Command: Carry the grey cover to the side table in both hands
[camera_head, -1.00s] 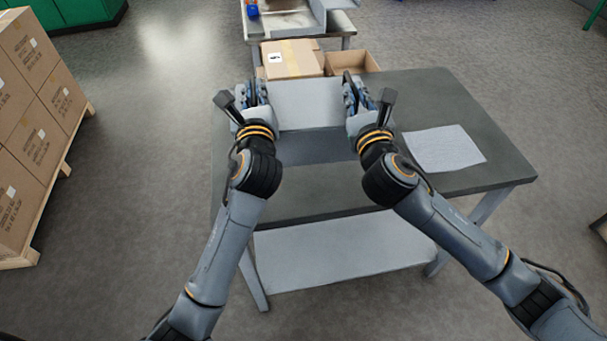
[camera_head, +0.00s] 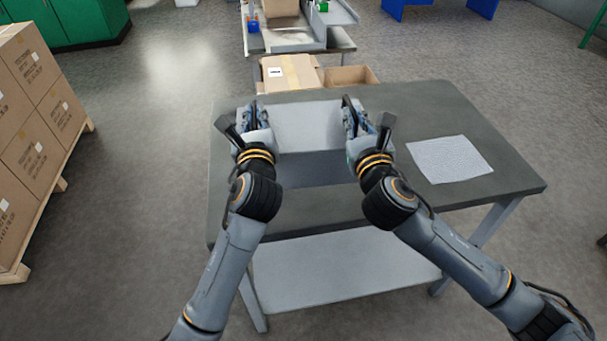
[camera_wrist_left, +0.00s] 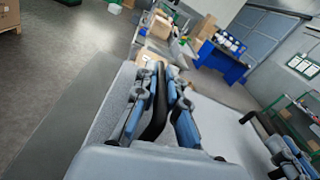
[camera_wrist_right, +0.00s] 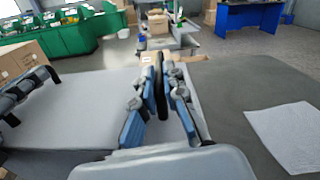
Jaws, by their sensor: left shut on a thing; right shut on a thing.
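The grey cover (camera_head: 308,128), a pale box-like shape with a flat top, is level over the side table (camera_head: 440,105). I cannot tell whether its underside touches the tabletop. My left gripper (camera_head: 256,108) is shut on the black handle at its left side, and my right gripper (camera_head: 350,108) is shut on the one at its right side. The left wrist view shows the fingers closed on a black handle (camera_wrist_left: 157,115), with the cover to their right. The right wrist view shows the same on the other handle (camera_wrist_right: 159,85), with the cover (camera_wrist_right: 85,105) to the left.
A white sheet (camera_head: 450,159) lies on the table's right part. Bare tabletop shows in front of the cover and to its right. Behind the table are a closed carton (camera_head: 290,73) and an open carton (camera_head: 352,76). Stacked cartons (camera_head: 35,130) stand on a pallet at left.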

